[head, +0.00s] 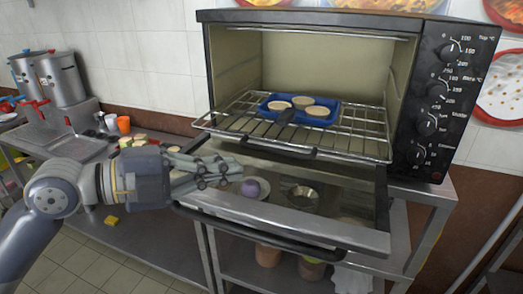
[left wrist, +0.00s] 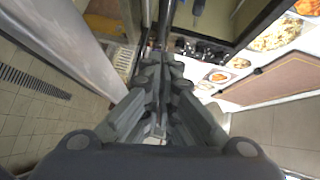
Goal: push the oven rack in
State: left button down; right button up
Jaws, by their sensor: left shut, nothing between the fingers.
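The oven rack (head: 350,146) is a wire grid that sticks partly out of the front of the toaster oven (head: 425,30). The oven door (head: 300,222) is folded down open below the rack. My left gripper (head: 238,172) is shut and empty, in front of the rack's left front corner and above the door's left part. Its shut fingers fill the middle of the left wrist view (left wrist: 160,100). My right gripper is not in view.
A purple round thing (head: 252,188) and a small metal bowl (head: 300,195) show through or on the open door. Two steel stockpots (head: 62,78) stand at the back left. Orange and white cups (head: 123,124) stand on the left counter. A yellow sponge (head: 111,221) lies lower left.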

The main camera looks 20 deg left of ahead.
aim_at(287, 155)
pick_arm(q)
jog(key=p+x, duration=0.1)
jog(key=x, duration=0.1)
jog(key=shift+w+d+r, duration=0.15)
jog(key=shift+d, duration=0.1)
jog(key=shift+w+d+p, duration=0.45)
jog(key=shift+w+p, duration=0.1)
jog(key=shift+p, duration=0.25)
jog(key=w, duration=0.1)
jog(key=w+p, duration=0.1)
jog(key=w+d+f+p, duration=0.1)
jog(key=shift+w+d, duration=0.1)
jog(key=shift+w, duration=0.2)
jog(key=shift+w+f+p, duration=0.1)
jog(key=shift+w+p, duration=0.2)
jog(key=shift+p, duration=0.05)
jog(key=shift+w+f, duration=0.15)
jog(key=shift+w, duration=0.15)
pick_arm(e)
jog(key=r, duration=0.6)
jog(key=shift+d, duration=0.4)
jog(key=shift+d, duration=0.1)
